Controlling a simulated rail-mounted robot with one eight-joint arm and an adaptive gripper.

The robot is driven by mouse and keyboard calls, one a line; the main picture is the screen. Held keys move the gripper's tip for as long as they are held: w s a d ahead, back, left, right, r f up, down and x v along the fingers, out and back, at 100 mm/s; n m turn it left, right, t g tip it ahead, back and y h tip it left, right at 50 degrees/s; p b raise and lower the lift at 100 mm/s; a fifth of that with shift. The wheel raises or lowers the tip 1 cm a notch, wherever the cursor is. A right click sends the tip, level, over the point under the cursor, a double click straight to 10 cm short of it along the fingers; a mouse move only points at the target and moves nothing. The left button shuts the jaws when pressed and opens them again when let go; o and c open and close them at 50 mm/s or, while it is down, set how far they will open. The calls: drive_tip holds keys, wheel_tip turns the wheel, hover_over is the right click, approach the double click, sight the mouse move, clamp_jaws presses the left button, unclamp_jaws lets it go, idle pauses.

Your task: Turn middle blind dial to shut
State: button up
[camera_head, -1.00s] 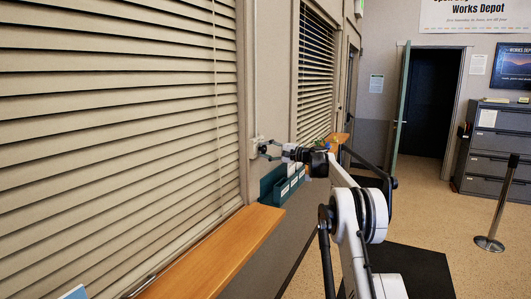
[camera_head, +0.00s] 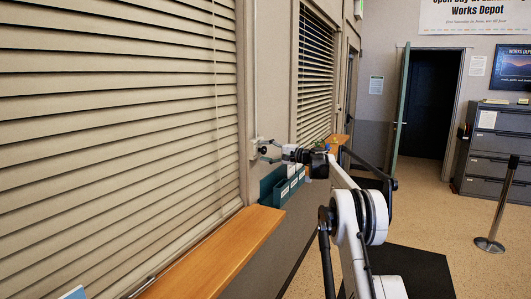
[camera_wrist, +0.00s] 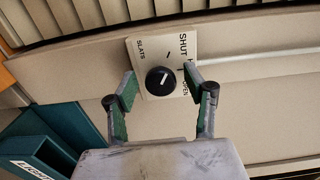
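The blind dial (camera_wrist: 157,87) is a round black knob with a white pointer line, on a beige plate (camera_wrist: 148,48) marked SLATS, SHUT and OPEN. The pointer slants towards the upper right in the wrist view. My gripper (camera_wrist: 160,80) is open, with one green-padded finger on each side of the dial and visible gaps between. I cannot tell how deep the fingertips reach. In the head view my gripper (camera_head: 266,151) is at the wall just right of the large blind (camera_head: 120,120), whose slats are tilted with dark gaps between them. The knob is hard to make out there.
A wooden sill (camera_head: 215,250) juts out below the large blind. Teal wall holders (camera_head: 272,187) hang just below my gripper. A farther blind (camera_head: 315,75) is beyond it. Filing cabinets (camera_head: 490,160) and a post (camera_head: 500,205) stand to the right, with open floor between.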

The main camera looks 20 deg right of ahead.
drive_tip(key=v, duration=1.2)
idle(0.4)
